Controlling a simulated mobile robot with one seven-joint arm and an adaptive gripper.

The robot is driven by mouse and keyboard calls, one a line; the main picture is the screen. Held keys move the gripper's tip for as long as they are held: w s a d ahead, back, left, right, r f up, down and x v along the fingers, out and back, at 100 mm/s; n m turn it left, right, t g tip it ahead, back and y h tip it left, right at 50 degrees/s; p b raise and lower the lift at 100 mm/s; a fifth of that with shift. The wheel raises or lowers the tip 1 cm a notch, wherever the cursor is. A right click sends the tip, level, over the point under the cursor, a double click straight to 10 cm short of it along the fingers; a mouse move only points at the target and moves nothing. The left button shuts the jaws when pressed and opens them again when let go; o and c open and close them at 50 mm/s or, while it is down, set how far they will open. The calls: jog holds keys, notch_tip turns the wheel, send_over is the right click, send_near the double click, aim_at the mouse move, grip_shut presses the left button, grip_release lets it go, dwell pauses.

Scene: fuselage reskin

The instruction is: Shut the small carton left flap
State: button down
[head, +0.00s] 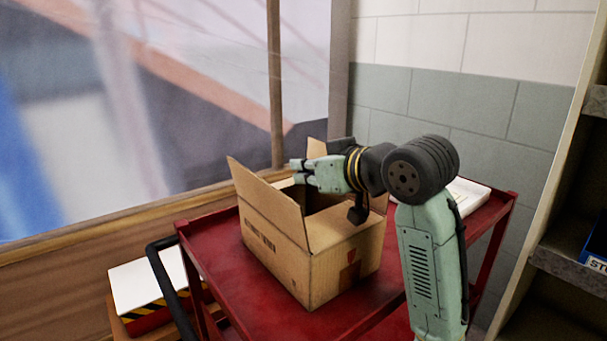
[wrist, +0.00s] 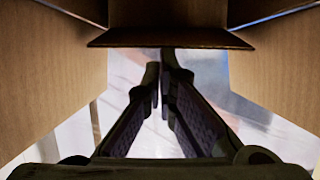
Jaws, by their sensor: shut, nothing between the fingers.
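The small carton (head: 325,264) is a brown cardboard box standing on a red cart. Its left flap (head: 268,198) is raised and leans outward. Another flap (head: 316,149) stands up at the back, partly hidden by my arm. My gripper (head: 293,172) is above the carton's opening, its fingertips pointing left near the inner side of the left flap. Whether they touch it I cannot tell. In the wrist view my gripper (wrist: 165,65) has its fingers together and empty, with cardboard panels (wrist: 50,75) on both sides and a dark cardboard edge (wrist: 170,38) across the top.
The red cart top (head: 222,262) has free room around the carton. A white stack (head: 468,194) lies at its back right. A black handle (head: 165,280) is at the cart's left. Shelving (head: 570,265) stands at the right, and a wall and window are behind.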

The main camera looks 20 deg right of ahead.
jog(key=shift+s+d+f, duration=0.1)
jog(key=shift+s+f, duration=0.2)
jog(key=shift+f, duration=0.4)
